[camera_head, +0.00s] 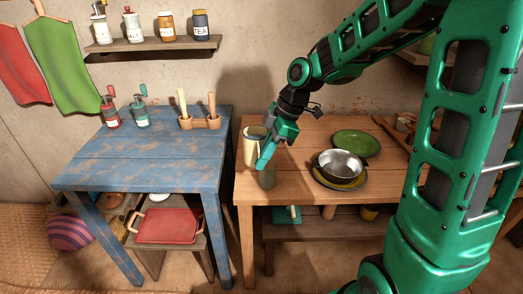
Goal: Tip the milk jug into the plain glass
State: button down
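A cream jug (250,148) is at the left end of the brown wooden table, its rim upward and its body close to upright. My gripper (265,158) comes down from the upper right and overlaps the jug's right side. One teal finger shows clearly, pointing down and left; the other is hidden. I cannot tell whether the fingers grip the jug or whether its base touches the table. The inside of the glass is not clear.
A steel bowl (341,164) on plates and a green plate (356,143) are to the right on the brown table (300,190). A blue table (150,165) with two grinders and a wooden utensil holder (200,122) stands left, across a narrow gap. A jar shelf (155,45) hangs above.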

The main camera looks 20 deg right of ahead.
jog(key=y, duration=0.3)
jog(key=shift+a+r+y, duration=0.3)
jog(key=shift+a, duration=0.1)
jog(key=shift+a+f+y, duration=0.2)
jog(key=shift+f+y, duration=0.45)
jog(key=shift+y, duration=0.15)
jog(key=shift+a+f+y, duration=0.15)
jog(key=shift+f+y, duration=0.45)
jog(key=shift+y, duration=0.2)
jog(key=shift+a+f+y, duration=0.1)
jog(key=shift+f+y, duration=0.1)
jog(key=shift+y, duration=0.1)
jog(key=shift+w, duration=0.1)
jog(key=shift+f, duration=0.1)
